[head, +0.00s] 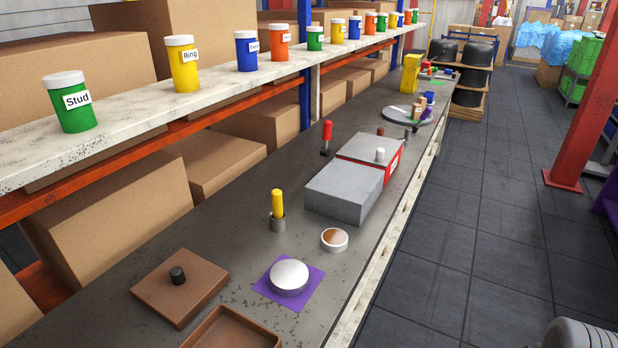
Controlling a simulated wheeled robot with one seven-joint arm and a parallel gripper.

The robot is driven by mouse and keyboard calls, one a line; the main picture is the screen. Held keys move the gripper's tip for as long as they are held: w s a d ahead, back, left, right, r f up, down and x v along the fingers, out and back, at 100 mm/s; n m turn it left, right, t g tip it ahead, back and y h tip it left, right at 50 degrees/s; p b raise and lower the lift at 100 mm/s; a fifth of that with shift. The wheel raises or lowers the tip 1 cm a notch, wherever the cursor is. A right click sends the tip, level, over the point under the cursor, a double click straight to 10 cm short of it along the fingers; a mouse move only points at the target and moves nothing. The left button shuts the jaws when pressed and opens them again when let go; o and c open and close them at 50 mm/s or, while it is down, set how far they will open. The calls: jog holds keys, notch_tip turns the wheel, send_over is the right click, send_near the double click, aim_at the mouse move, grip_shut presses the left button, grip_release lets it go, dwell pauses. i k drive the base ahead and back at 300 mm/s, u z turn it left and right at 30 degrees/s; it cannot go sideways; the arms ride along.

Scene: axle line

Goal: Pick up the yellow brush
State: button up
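A yellow upright handle (278,203), which looks like the yellow brush, stands in a small grey holder (278,224) on the dark workbench (235,240). Its lower end is hidden inside the holder, so I see no bristles. My gripper is not in view, and nothing touches the yellow handle.
A grey box (340,192) with a red part stands behind the handle. A small round cup (334,240), a silver-lidded tin (289,277) on a purple mat and a brown box lid (178,285) lie nearby. A shelf (125,128) with labelled jars runs along the left.

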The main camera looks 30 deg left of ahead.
aim_at(276, 194)
jog(key=i, duration=3)
jog(key=u, duration=5.55)
jog(key=i, duration=1)
